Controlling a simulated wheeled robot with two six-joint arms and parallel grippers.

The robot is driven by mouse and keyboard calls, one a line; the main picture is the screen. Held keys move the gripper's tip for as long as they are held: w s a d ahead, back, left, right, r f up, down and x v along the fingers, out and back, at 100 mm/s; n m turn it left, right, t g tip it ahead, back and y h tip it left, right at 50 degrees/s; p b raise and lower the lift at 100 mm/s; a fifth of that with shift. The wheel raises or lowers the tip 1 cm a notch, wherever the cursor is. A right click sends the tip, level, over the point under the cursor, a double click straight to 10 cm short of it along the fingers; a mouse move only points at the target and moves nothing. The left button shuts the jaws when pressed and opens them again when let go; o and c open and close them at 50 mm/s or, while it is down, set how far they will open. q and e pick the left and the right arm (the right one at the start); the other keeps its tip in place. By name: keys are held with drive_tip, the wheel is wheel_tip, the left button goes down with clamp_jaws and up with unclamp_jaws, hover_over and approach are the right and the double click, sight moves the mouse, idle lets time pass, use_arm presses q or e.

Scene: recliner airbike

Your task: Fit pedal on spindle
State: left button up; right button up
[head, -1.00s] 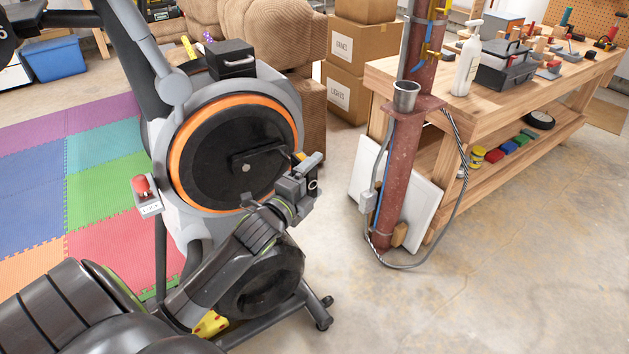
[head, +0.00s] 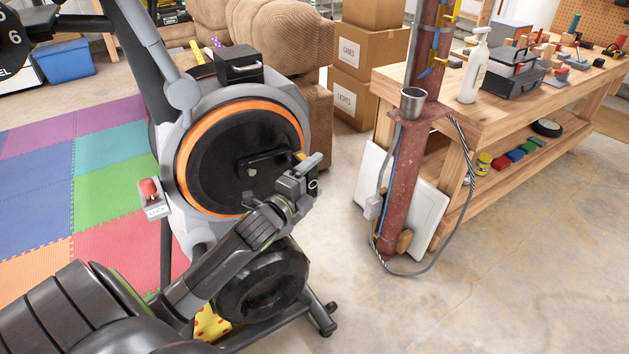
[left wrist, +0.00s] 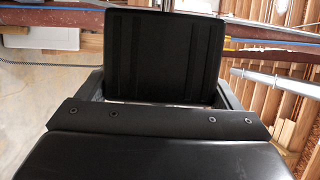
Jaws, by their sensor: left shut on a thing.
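The exercise bike has a black wheel disc (head: 215,165) with an orange rim. A dark crank arm (head: 262,166) runs across it from the hub to the right. Its outer end and the spindle are hidden behind my left gripper (head: 306,171); a small yellow-orange bit shows there. My left gripper is in front of the disc's right edge. In the left wrist view, a black ribbed block, which looks like the pedal (left wrist: 160,55), sits between its grey fingers. In the head view the pedal is mostly hidden. I cannot tell whether it touches the spindle. My right gripper is out of view.
A red emergency button (head: 149,188) is left of the wheel. A red post (head: 405,180) with a cable loop stands to the right, before a wooden workbench (head: 480,125). The concrete floor between bike and post is clear. A recliner (head: 285,50) and boxes (head: 370,60) are behind.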

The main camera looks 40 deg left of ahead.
use_arm(q)
drive_tip(key=shift+w+a, duration=0.25)
drive_tip(key=shift+a, duration=0.35)
drive_tip(key=shift+w+a, duration=0.25)
drive_tip(key=shift+a, duration=0.35)
drive_tip(key=shift+w+a, duration=0.25)
drive_tip(key=shift+a, duration=0.35)
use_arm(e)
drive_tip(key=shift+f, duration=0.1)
use_arm(q)
drive_tip(key=o, duration=0.9)
drive_tip(key=shift+s, duration=0.3)
drive_tip(key=shift+s+b, duration=1.1)
drive_tip(key=shift+s, duration=7.35)
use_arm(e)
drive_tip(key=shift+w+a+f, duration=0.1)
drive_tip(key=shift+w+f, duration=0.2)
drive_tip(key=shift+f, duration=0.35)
